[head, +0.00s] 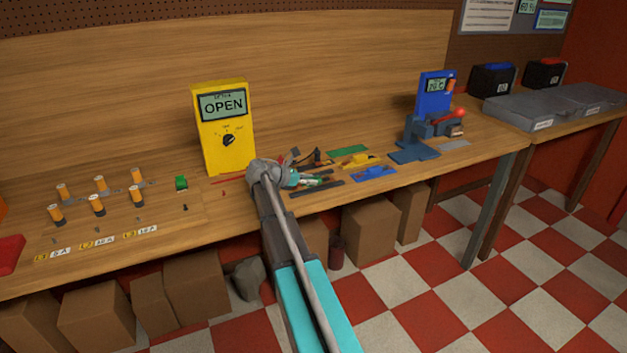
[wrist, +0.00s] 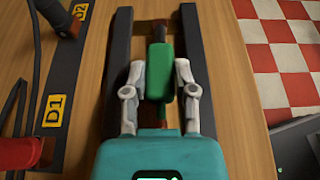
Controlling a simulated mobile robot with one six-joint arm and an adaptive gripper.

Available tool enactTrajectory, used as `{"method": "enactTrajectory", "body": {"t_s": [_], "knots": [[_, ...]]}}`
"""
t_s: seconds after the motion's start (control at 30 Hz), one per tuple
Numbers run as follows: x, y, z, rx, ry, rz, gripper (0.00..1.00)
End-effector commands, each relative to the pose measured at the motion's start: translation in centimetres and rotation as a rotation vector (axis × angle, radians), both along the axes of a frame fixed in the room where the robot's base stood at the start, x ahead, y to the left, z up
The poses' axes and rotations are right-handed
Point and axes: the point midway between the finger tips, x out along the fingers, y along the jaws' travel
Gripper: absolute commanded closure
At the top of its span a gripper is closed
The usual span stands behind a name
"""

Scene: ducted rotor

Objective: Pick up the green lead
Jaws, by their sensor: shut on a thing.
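The green lead (wrist: 163,68) lies lengthwise between the fingers of my gripper (wrist: 160,72) in the wrist view, its green body between two dark parallel bars. My gripper is shut on it. A black end points away from me and a thin reddish part shows toward my palm. In the head view my gripper (head: 311,181) is low over the bench among small parts. The arm and gripper hide much of the lead there, and whether it touches the bench is unclear.
Dark bars (wrist: 121,70) (wrist: 193,60) flank the gripper closely. A bar labelled D1 and D2 (wrist: 65,85) lies to the left. A yellow meter reading OPEN (head: 224,130) stands behind my arm. A blue part (head: 374,174) lies to the right. The bench edge is near.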

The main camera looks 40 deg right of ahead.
Motion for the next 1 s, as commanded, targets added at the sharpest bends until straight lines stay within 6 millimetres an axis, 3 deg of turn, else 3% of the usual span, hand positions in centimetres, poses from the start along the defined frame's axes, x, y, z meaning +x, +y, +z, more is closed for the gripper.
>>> {"method": "enactTrajectory", "body": {"t_s": [0.5,1.0], "knots": [[0.0,0.0,3.6,-0.001,0.0,0.0,1.0],[-5.1,-1.1,9.5,-0.001,0.0,-0.001,1.0]]}}
